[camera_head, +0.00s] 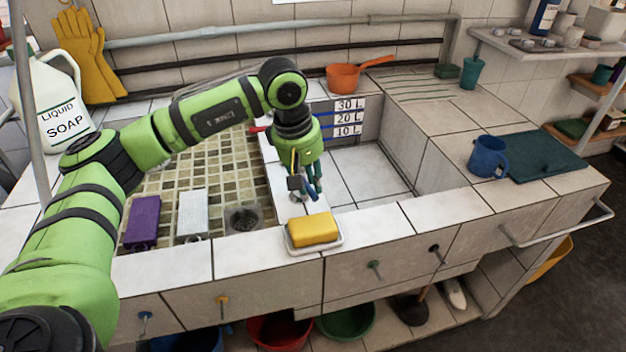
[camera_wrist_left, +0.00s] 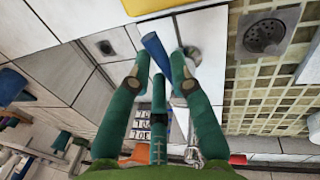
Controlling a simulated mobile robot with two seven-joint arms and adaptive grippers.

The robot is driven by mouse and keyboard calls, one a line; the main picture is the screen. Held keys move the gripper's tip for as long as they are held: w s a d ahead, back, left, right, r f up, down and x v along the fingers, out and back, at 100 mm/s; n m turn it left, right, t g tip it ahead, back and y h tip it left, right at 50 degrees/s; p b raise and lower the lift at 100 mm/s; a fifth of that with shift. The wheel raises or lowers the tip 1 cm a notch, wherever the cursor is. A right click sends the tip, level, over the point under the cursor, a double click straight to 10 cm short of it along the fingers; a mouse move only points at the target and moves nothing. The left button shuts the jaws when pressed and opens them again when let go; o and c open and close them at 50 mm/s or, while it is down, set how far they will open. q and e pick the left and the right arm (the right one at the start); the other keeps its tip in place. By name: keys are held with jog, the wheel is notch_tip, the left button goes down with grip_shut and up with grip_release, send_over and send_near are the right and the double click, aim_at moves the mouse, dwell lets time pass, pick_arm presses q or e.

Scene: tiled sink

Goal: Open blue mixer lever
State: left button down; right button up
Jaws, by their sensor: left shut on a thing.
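My left gripper (camera_head: 307,190) reaches down over the tiled divider between the two basins in the head view. Its green fingers show in the left wrist view (camera_wrist_left: 158,72), closed around the blue mixer lever (camera_wrist_left: 155,50). The lever is a slanted blue bar between the fingertips, beside a grey metal fitting (camera_wrist_left: 191,55). In the head view the gripper and wrist mostly hide the lever. My right gripper is in neither view.
A yellow sponge (camera_head: 313,229) lies on a white dish (camera_head: 316,248) just in front of the gripper. The left basin holds a purple block (camera_head: 143,222), a white block (camera_head: 193,213) and a drain (camera_head: 243,219). An orange pan (camera_head: 343,78) and blue mug (camera_head: 488,157) stand on the counter.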

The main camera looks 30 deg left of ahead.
pick_arm(q)
jog(key=shift+r, duration=0.1)
jog(key=c, duration=1.1)
grip_release()
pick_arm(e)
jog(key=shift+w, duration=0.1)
pick_arm(q)
notch_tip(320, 180, up, 12)
jog(key=s+a, duration=0.1)
jog(key=s, duration=0.1)
jog(key=shift+a, duration=0.25)
jog(key=shift+f, duration=0.2)
